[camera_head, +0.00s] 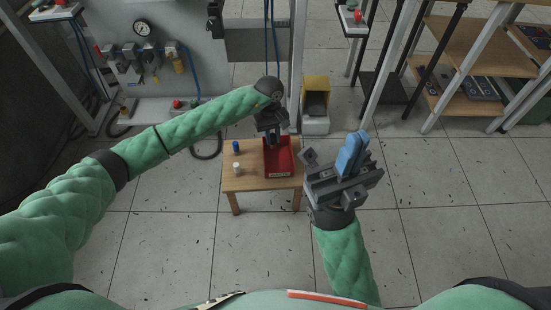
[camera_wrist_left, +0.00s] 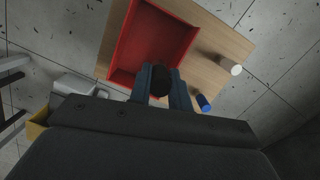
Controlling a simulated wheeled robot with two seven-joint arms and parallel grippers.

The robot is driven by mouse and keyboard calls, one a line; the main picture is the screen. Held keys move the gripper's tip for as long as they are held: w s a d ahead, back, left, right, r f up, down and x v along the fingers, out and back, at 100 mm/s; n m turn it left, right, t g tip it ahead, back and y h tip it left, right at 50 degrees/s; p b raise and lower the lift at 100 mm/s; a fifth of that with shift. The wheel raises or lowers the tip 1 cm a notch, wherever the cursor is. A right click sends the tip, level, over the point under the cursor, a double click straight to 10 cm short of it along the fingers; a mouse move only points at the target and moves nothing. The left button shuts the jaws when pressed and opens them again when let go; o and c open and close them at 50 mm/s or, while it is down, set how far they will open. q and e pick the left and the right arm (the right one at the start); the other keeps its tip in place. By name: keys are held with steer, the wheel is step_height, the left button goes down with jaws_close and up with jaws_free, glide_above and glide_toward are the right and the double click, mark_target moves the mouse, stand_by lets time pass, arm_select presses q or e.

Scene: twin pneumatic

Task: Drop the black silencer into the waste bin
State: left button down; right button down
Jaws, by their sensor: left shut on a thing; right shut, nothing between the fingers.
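My left gripper (camera_head: 272,137) is shut on the black silencer, seen end-on as a dark round shape (camera_wrist_left: 160,81) between the blue fingers in the left wrist view. The silencer is mostly hidden in the head view. The gripper hangs above the back part of a red open tray (camera_head: 278,172), which also fills the top of the left wrist view (camera_wrist_left: 118,72). No bin is clearly labelled as waste; a yellow open-fronted container (camera_head: 316,84) with a pale base stands on the floor behind the table. My right gripper (camera_head: 350,152) is shut and empty, right of the table.
The small wooden table (camera_head: 234,182) carries the tray, a blue cylinder (camera_head: 236,147) and a white cylinder (camera_head: 237,168) on its left side. A grey panel with a gauge (camera_head: 142,28) stands back left. Shelves (camera_head: 467,100) stand back right. The floor around the table is mostly clear.

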arm_select(q)
steer(key=c, duration=1.2)
jaws_free()
steer(key=shift+w+a+r+p, duration=0.1)
steer(key=shift+w+r+p, duration=0.1)
steer(key=shift+r, duration=1.1)
steer(key=shift+w+a+r+p, duration=0.1)
steer(key=shift+w+r, duration=0.05)
steer(key=shift+r, duration=1.1)
steer(key=shift+w+r+p, duration=0.1)
steer(key=shift+w+r, duration=0.1)
steer(key=shift+r, duration=1.1)
